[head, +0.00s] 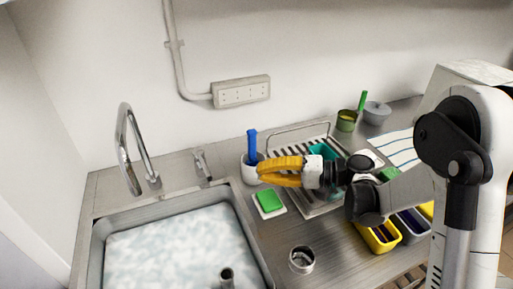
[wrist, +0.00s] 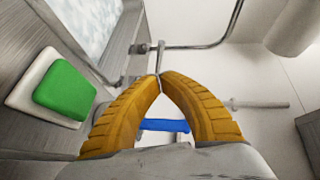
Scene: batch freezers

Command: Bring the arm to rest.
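My gripper (head: 262,172) has yellow ribbed fingers and hangs over the counter, pointing left, in front of a white cup (head: 250,172) with a blue-handled tool (head: 252,142). In the wrist view my gripper's fingertips (wrist: 160,76) meet with nothing held between them. The blue handle (wrist: 164,126) shows through the gap behind the fingers. My arm reaches in from the right of the head view, bent and above the counter.
A sink (head: 170,250) full of foamy water lies left, with a tall faucet (head: 128,150). A green sponge (head: 269,200) on a white dish is below my gripper. A metal drying rack (head: 325,207), a metal cup (head: 302,260) and a yellow bin (head: 378,238) are near the arm.

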